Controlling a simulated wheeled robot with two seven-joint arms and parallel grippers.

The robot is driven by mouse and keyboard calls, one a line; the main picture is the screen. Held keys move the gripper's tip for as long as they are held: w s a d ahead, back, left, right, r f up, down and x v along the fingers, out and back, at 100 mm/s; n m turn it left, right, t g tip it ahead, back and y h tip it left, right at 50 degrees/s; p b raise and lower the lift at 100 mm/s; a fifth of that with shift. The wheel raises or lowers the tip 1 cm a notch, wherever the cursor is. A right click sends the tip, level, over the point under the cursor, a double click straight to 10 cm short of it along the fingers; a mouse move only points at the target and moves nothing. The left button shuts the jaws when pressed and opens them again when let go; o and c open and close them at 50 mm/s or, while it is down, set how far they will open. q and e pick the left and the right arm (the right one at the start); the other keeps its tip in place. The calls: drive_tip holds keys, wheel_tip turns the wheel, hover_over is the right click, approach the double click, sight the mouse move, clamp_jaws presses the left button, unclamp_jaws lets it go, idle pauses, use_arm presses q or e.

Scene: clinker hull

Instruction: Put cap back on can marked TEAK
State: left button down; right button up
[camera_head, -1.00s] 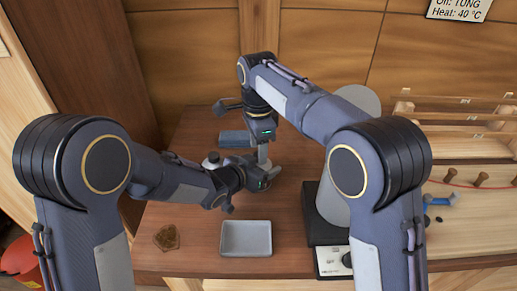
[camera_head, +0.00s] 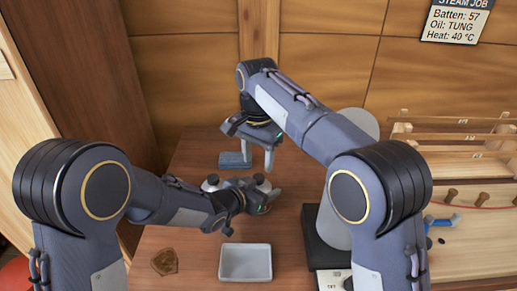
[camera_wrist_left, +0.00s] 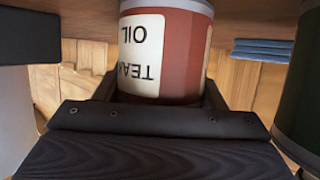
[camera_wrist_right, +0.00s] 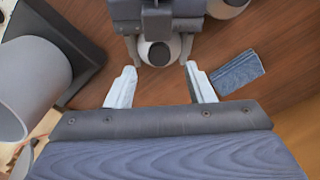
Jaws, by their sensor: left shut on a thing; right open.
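The can marked TEAK OIL (camera_wrist_left: 165,60) is red-brown with a cream label. My left gripper (camera_head: 264,196) is shut around its body on the table. In the right wrist view the can's pale top (camera_wrist_right: 175,45) shows a dark round piece (camera_wrist_right: 158,54) at its centre, which looks like the cap; how firmly it sits cannot be told. My right gripper (camera_head: 257,157) is open and empty, above and behind the can. In the right wrist view its fingers (camera_wrist_right: 160,90) stand apart, with the can top beyond them.
A dark green can (camera_wrist_left: 302,90) stands left of the held can in the head view (camera_head: 210,183). A blue-grey folded cloth (camera_head: 234,160) lies behind. A pale tray (camera_head: 246,263) and a brown piece (camera_head: 164,262) are in front. A grey cylinder on a black base (camera_head: 322,240) stands right.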

drive_tip(key=n, duration=0.5)
drive_tip(key=shift+r, duration=0.2)
drive_tip(key=n, duration=0.5)
drive_tip(key=shift+r, duration=0.2)
drive_tip(key=n, duration=0.5)
drive_tip(key=shift+r, duration=0.15)
drive_tip(key=n, duration=0.5)
drive_tip(key=shift+r, duration=0.2)
drive_tip(key=n, duration=0.5)
drive_tip(key=shift+r, duration=0.15)
drive_tip(key=n, duration=0.5)
drive_tip(key=shift+r, duration=0.2)
drive_tip(key=n, duration=0.4)
drive_tip(key=shift+r, duration=0.15)
drive_tip(key=n, duration=0.4)
drive_tip(key=shift+d+r+n, duration=0.1)
drive_tip(key=shift+r+n, duration=0.05)
drive_tip(key=shift+n, duration=0.25)
